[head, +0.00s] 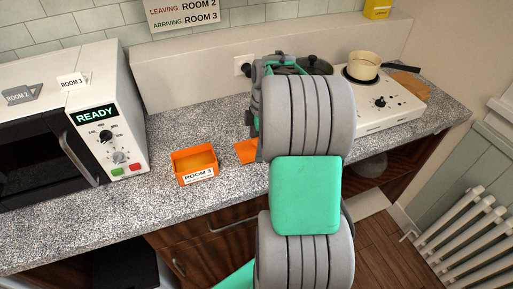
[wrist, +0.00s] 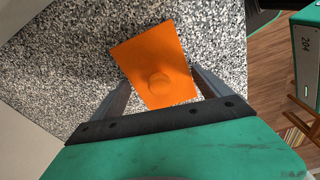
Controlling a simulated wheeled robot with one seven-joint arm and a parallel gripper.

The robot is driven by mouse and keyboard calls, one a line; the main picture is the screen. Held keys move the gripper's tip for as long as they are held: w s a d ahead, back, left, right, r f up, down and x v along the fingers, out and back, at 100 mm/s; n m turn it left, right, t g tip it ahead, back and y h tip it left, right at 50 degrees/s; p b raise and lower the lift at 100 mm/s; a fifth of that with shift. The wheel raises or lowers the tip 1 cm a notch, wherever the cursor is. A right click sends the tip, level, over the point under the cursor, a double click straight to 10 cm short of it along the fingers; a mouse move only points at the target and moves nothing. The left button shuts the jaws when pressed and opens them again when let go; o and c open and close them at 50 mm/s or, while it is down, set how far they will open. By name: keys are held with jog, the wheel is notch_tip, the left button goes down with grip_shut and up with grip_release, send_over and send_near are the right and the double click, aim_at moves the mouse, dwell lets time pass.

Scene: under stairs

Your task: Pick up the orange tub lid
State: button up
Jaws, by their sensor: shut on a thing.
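The orange tub lid (wrist: 150,52) is a flat orange square with a round knob in the wrist view. My gripper (wrist: 162,80) is shut on it, with one finger at each side of the lid's near part. In the head view a corner of the lid (head: 245,151) shows left of my arm, which hides the rest of it and my fingers. I cannot tell whether the lid touches the counter. The open orange tub (head: 194,174), labelled ROOM 3, stands on the counter to the left of the lid.
The speckled counter (head: 215,222) has clear room around the tub. A microwave (head: 125,110) reading READY stands at the left. A radiator (head: 470,230) is at far right.

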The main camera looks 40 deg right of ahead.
aim_at(255, 142)
jog(key=shift+r, duration=0.15)
jog(key=shift+r, duration=0.3)
notch_tip(255, 142, up, 3)
jog(key=shift+f, duration=0.2)
jog(key=s+a+r+b, duration=0.1)
jog(key=s+a+r, duration=0.4)
jog(key=a+r, duration=0.4)
jog(key=a, duration=0.4)
jog(key=shift+r, duration=0.25)
